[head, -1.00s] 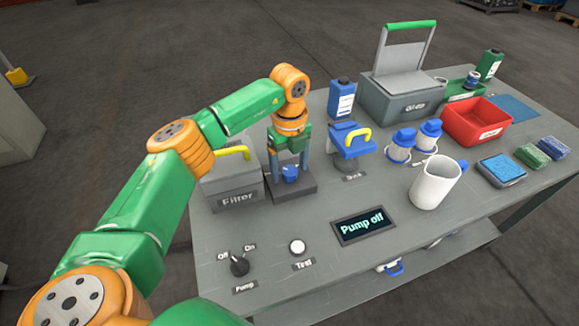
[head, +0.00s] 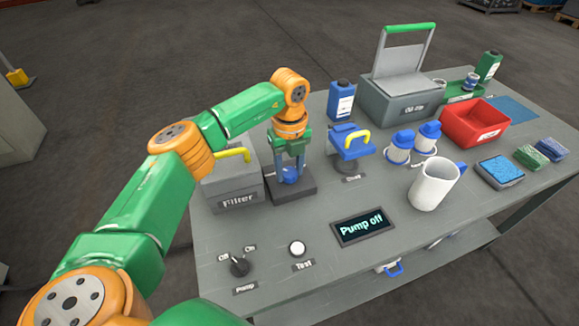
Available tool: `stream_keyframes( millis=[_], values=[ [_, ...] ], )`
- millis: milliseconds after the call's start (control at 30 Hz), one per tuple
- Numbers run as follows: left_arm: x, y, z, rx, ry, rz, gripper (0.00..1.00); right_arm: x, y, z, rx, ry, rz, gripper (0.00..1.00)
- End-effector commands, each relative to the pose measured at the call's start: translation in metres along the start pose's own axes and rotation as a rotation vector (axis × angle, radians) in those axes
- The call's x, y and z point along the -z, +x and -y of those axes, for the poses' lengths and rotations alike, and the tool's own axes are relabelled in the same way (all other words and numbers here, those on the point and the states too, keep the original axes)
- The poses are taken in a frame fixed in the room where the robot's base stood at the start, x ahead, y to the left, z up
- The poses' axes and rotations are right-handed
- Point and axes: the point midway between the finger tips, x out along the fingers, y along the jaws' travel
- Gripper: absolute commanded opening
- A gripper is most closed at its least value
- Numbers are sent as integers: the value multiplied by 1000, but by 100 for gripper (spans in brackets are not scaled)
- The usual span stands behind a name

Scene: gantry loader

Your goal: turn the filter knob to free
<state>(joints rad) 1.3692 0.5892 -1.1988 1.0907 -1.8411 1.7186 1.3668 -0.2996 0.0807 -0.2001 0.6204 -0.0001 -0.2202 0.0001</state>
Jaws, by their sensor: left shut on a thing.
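The filter knob (head: 290,175) is a small blue knob on a dark grey block beside the grey box labelled "Filter" (head: 237,187). My left gripper (head: 290,178) points straight down over the block and is shut on the blue knob. Its fingers partly cover the knob, and any position marks around it cannot be read. My right gripper is not in view.
In front are the pump knob (head: 239,266), a white test button (head: 297,249) and a display (head: 363,226) reading "Pump off". To the right stand a blue device with a yellow handle (head: 356,141), blue-lidded cups (head: 399,147) and a white mug (head: 434,187).

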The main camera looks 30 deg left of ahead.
Motion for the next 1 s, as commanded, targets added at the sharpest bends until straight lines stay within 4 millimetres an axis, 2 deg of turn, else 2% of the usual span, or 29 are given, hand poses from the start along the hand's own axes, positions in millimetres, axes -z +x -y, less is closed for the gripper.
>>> stream_keyframes(
  millis=[400,1000],
  values=[
    [0,-2,0,0,372,1,0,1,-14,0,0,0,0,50],
    [0,-2,1,2,942,3,0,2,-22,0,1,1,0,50]
  ],
)
